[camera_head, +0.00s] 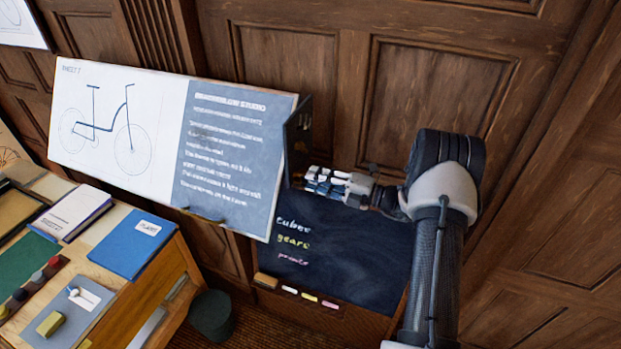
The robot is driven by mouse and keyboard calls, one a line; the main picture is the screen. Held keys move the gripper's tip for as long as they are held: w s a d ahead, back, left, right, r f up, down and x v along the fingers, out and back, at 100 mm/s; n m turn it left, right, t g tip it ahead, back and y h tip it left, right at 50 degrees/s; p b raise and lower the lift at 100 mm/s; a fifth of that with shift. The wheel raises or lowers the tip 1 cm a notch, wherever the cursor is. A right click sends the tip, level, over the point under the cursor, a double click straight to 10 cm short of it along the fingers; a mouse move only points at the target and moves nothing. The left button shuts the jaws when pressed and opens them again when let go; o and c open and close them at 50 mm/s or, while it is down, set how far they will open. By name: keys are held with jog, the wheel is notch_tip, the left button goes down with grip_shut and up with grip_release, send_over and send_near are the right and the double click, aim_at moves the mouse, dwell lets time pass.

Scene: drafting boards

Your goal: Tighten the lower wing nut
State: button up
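A tilted drafting board (165,160) carries a bicycle drawing on its left half and a blue-grey text panel on its right half. A dark upright plate (298,138) stands at the board's right end. My gripper (312,181) points left, with its fingers beside the lower part of this plate. I cannot make out the lower wing nut, or any wing nut, in this view. The fingers are small and partly merged with the background, so I cannot tell whether they are open, shut or touching anything.
A dark chalkboard (350,250) with coloured writing sits below my gripper, with chalk pieces (310,297) and an eraser (266,281) along its lower edge. A wooden desk (130,285) with a blue folder (132,243) is at left. A dark bin (211,316) stands beside it. Wood panelling (440,90) closes the back.

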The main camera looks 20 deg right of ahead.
jog(key=v, duration=0.9)
jog(key=shift+s+d, duration=0.25)
jog(key=shift+s, duration=0.05)
jog(key=s+a+n+g+h+b, duration=0.1)
jog(key=s+a+n+g+b, duration=0.35)
jog(key=a+n, duration=0.25)
jog(key=s+a+f+n+g+h+b, duration=0.1)
jog(key=s+a+n+g+b, duration=0.3)
jog(key=a+n, duration=0.4)
jog(key=s+a+n+g+h+b, duration=0.2)
jog(key=s+a+n+g+b, duration=0.15)
jog(key=a+n+b, duration=0.3)
jog(key=s+f+n+t+h+b, duration=0.2)
jog(key=s+f+n+h+b, duration=0.2)
jog(key=n, duration=0.7)
jog(key=s+f+n+t+h+b, duration=0.2)
jog(key=s+f+n+h+b, duration=0.2)
jog(key=s+f+n+b, duration=0.4)
jog(key=s+n+b, duration=0.2)
jog(key=s+n, duration=0.2)
jog(key=s, duration=0.1)
jog(key=shift+h+b, duration=0.35)
jog(key=shift+h, duration=0.05)
